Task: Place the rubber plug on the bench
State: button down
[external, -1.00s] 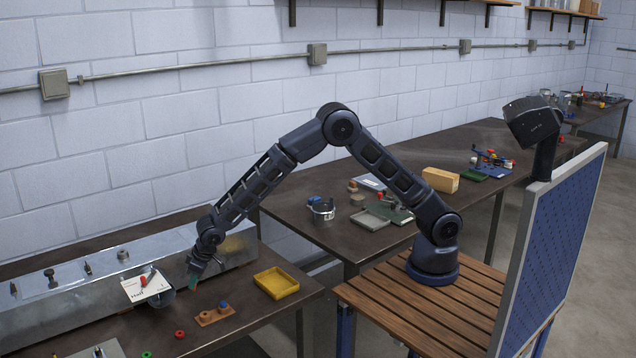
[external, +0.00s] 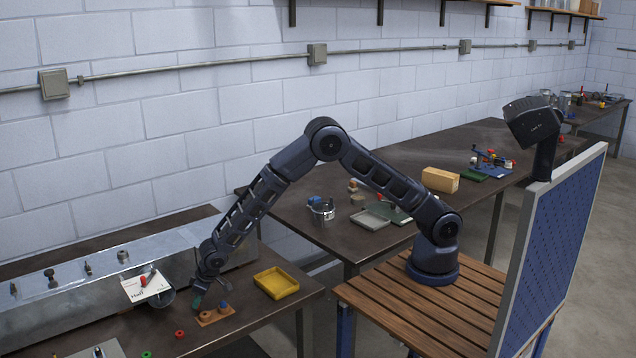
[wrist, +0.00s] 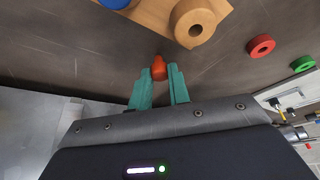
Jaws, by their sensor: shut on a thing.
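The rubber plug (wrist: 159,66) is a small orange-red piece. In the wrist view it sits between the tips of my gripper's teal fingers (wrist: 160,75), which are shut on it. In the external view my gripper (external: 197,302) is low over the dark bench (external: 240,315), just left of a wooden board. The plug cannot be made out there. Whether it touches the bench top is not clear.
The wooden board (external: 215,316) carries a tan ring (wrist: 193,22) and a blue piece (wrist: 115,3). A red ring (wrist: 261,45) and a green ring (wrist: 302,64) lie nearby. A yellow tray (external: 276,283) and a metal duct (external: 100,290) flank my gripper.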

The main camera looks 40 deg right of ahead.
jog(key=shift+f, duration=0.1)
jog(key=c, duration=1.3)
grip_release()
jog(key=v, duration=1.2)
